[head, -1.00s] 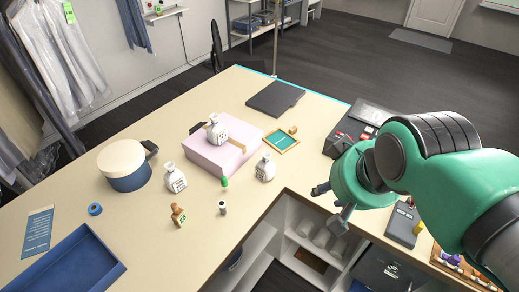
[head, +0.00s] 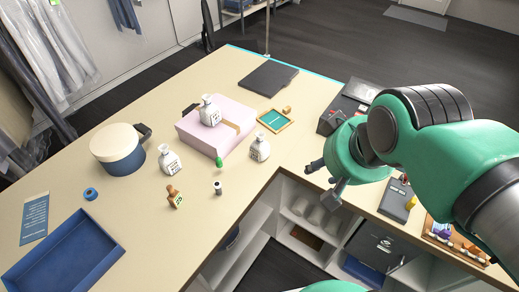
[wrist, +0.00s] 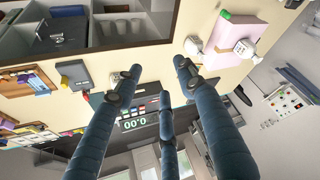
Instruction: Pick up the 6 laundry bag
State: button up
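Three small white bags with dark printed labels are on the table in the head view. One bag (head: 209,112) sits on the pink box (head: 190,133), one bag (head: 168,160) stands near the blue round tin, and one bag (head: 260,148) stands near the table's inner corner. The label numbers are too small to read, so I cannot tell which is the 6. My gripper (head: 322,182) is right of the bags, apart from them. In the wrist view its dark fingers (wrist: 155,85) are spread open and empty, with one bag (wrist: 193,45) beyond them.
The blue-and-cream tin (head: 122,160), wooden stamp (head: 175,197), green bottle (head: 219,162), small black-and-white bottle (head: 217,187) and framed green pad (head: 275,120) stand around the bags. A blue tray (head: 62,258) is at lower left. Open shelves (head: 300,215) lie under the table edge.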

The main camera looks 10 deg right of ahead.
jog(key=shift+w, duration=0.1)
jog(key=m+g+p, duration=0.6)
jog(key=m+p, duration=0.4)
jog(key=m, duration=1.5)
send_over(260, 135)
notch_tip(260, 135, down, 15)
jog(key=shift+w+d+r, duration=0.1)
jog(key=shift+r, duration=0.1)
jog(key=shift+f, duration=4.3)
